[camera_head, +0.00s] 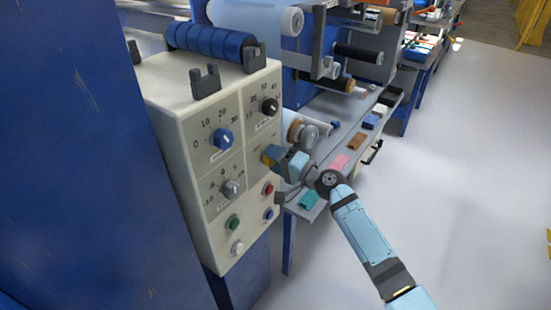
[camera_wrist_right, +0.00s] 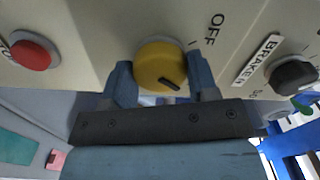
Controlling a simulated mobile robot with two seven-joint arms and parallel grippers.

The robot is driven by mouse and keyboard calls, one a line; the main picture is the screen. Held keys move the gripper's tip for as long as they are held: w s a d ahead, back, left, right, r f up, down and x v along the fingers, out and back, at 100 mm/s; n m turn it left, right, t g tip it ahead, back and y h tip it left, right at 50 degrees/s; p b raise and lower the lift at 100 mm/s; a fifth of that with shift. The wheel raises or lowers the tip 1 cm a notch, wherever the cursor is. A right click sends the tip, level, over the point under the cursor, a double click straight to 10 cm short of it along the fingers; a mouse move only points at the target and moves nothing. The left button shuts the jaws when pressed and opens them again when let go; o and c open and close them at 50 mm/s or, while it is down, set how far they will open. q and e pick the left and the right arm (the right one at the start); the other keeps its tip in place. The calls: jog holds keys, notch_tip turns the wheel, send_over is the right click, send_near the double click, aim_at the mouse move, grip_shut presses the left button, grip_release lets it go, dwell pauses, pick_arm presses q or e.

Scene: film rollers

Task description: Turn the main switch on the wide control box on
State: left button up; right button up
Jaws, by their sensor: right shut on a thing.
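The wide control box (camera_head: 165,90) is cream-coloured and stands at the left of the head view, with dials and buttons on its face. The main switch (camera_wrist_right: 160,66) is a round yellow knob with a dark pointer mark, beside the word OFF in the right wrist view. My right gripper (camera_wrist_right: 162,82) has a finger on each side of the knob and is shut on it. In the head view my right gripper (camera_head: 275,155) reaches the box's right edge and mostly hides the knob. My left gripper is not in view.
A red button (camera_wrist_right: 34,52) and a black brake knob (camera_wrist_right: 292,76) sit on either side of the switch. A shelf (camera_head: 335,150) with coloured blocks and rollers stands behind my right arm. The floor (camera_head: 460,200) at the right is clear.

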jog(key=o, duration=0.9)
jog(key=shift+o, duration=0.2)
jog(key=v, duration=1.4)
